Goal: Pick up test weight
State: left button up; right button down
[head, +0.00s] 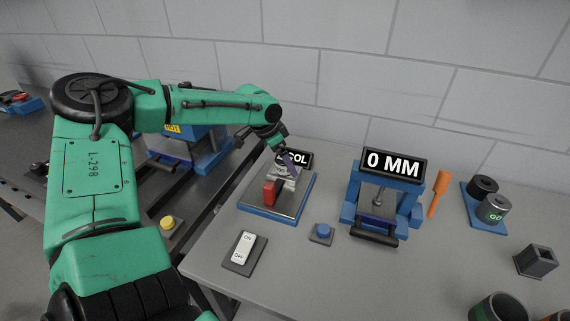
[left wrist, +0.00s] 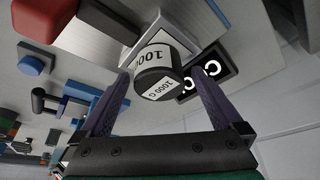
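The test weight (left wrist: 157,68), a dark cylinder with a white band marked 1000 G, shows in the left wrist view between the two fingers of my left gripper (left wrist: 162,82). The fingers are spread on either side of it, with a gap visible at the right finger. In the head view my left gripper (head: 288,162) points down over the metal plate on a blue base (head: 291,205). The weight is largely hidden there by the fingers. My right gripper is in neither view.
A red block (head: 269,192) stands on the plate, in front of the gripper. A COOL sign (head: 296,158) is behind. A switch (head: 243,252) and blue button (head: 322,231) are in front.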

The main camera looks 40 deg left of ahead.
pick_arm(q)
jog(key=c, duration=1.5)
jog(key=shift+r, duration=0.15)
grip_shut()
